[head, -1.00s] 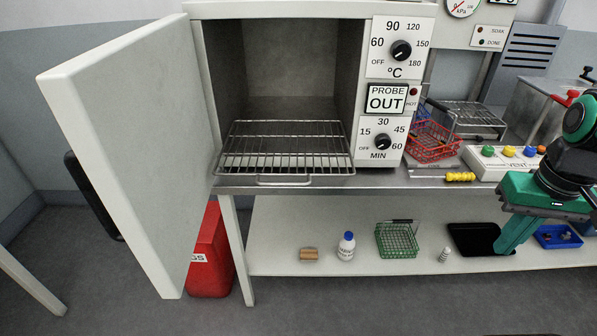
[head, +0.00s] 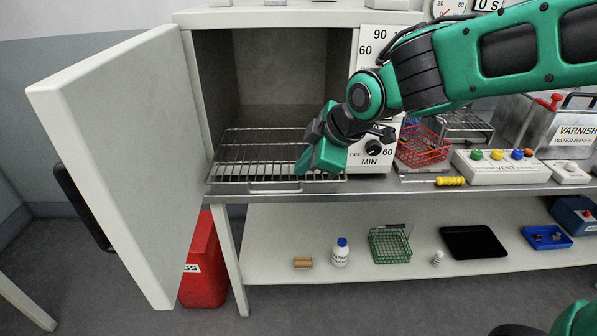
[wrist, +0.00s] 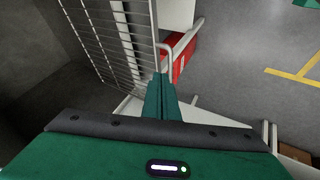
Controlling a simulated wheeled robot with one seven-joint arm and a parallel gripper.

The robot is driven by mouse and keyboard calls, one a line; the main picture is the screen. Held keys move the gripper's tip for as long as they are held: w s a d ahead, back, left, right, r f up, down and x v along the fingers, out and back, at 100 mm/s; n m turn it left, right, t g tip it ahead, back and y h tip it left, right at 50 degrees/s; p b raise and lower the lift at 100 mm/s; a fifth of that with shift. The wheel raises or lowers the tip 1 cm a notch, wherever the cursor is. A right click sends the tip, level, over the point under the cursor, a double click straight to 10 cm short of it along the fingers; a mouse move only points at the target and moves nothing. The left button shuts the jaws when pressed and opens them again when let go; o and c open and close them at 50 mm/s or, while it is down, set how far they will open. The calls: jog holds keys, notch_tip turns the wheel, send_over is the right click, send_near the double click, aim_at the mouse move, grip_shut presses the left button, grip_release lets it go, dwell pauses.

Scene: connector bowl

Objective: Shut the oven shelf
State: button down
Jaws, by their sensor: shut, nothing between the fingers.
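The oven shelf (head: 262,153), a wire rack, is slid part way out of the oven chamber (head: 268,68). Its front bar and handle (head: 274,190) stand out over the bench edge. The oven door (head: 118,165) is swung wide open to the left. My gripper (head: 304,168) is shut and empty at the right front part of the shelf. In the wrist view my shut fingers (wrist: 160,98) point toward the shelf's handle (wrist: 166,52), with the rack wires (wrist: 110,35) beside them. I cannot tell whether they touch.
The oven's control panel (head: 372,158) stands right of the chamber, partly behind my arm. A red wire basket (head: 424,146), a yellow object (head: 451,181) and a button box (head: 500,167) sit on the bench to the right. A lower shelf (head: 300,272) holds small items.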

aim_at(286, 142)
jog(key=x, duration=0.9)
jog(key=shift+f, duration=0.1)
jog(key=w, duration=1.9)
jog(key=shift+w+d+f, duration=0.1)
jog(key=shift+w+d, duration=0.25)
jog(key=shift+d, duration=0.05)
jog(key=shift+w, duration=0.6)
jog(key=shift+d+r, duration=0.1)
jog(key=shift+r, duration=0.15)
